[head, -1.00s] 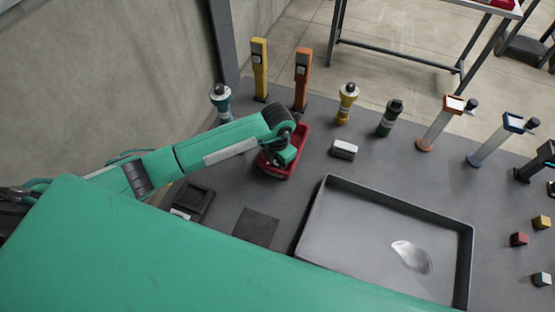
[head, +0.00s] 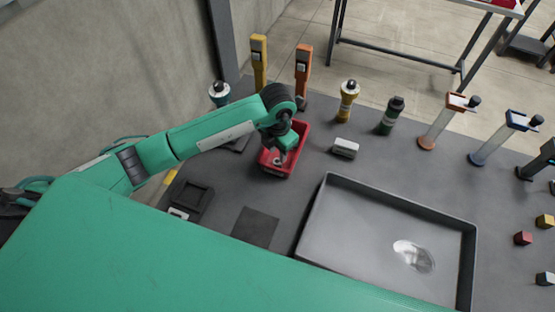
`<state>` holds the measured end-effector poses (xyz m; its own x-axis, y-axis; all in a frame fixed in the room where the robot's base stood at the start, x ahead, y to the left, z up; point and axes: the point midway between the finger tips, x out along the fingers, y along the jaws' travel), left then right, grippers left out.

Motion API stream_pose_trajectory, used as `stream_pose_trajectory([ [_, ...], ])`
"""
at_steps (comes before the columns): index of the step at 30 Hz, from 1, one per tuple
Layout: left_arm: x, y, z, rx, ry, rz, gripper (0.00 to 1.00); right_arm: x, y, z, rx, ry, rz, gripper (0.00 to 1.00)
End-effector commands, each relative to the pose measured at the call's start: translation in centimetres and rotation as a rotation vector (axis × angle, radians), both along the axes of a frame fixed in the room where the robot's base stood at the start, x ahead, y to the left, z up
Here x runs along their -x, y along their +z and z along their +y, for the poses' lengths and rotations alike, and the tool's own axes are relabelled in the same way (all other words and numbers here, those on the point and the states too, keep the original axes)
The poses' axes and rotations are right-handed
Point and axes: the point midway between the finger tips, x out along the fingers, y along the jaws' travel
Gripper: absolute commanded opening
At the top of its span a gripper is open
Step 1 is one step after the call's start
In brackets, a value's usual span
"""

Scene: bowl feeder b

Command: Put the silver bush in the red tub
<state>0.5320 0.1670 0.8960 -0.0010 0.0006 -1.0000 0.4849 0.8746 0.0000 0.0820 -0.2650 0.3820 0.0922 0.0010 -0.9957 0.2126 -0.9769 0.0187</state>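The red tub (head: 297,138) stands on the dark grey table, left of the large tray. My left gripper (head: 278,158) points down over the tub, its tip inside the rim outline. A small greyish shape shows at its tip, but I cannot tell whether it is a finger or the silver bush. Whether the fingers are open or shut is too small to see. I cannot make out the silver bush for certain anywhere. My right gripper is not in view.
A grey tray (head: 345,235) holds a pale shiny patch (head: 413,256). A white-topped block (head: 345,147) lies right of the tub. Yellow (head: 259,65) and orange (head: 303,75) posts stand behind it, with a yellow bottle (head: 347,100) and a dark green bottle (head: 390,115) to their right.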

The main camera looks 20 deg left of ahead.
Motion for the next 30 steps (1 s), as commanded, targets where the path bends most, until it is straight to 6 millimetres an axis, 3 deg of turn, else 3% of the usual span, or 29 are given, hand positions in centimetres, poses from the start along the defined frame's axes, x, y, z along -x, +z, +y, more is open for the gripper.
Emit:
stream_pose_trajectory([
  [6,-0.1,4.3,0.0,0.000,0.000,-0.004,0.33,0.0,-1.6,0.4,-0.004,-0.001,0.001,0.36],
  [12,-0.1,6.6,0.0,0.001,0.001,-0.002,0.33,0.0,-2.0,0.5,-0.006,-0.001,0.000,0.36],
  [30,0.0,7.0,0.0,0.000,0.001,0.000,0.33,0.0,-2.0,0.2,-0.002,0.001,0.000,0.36],
])
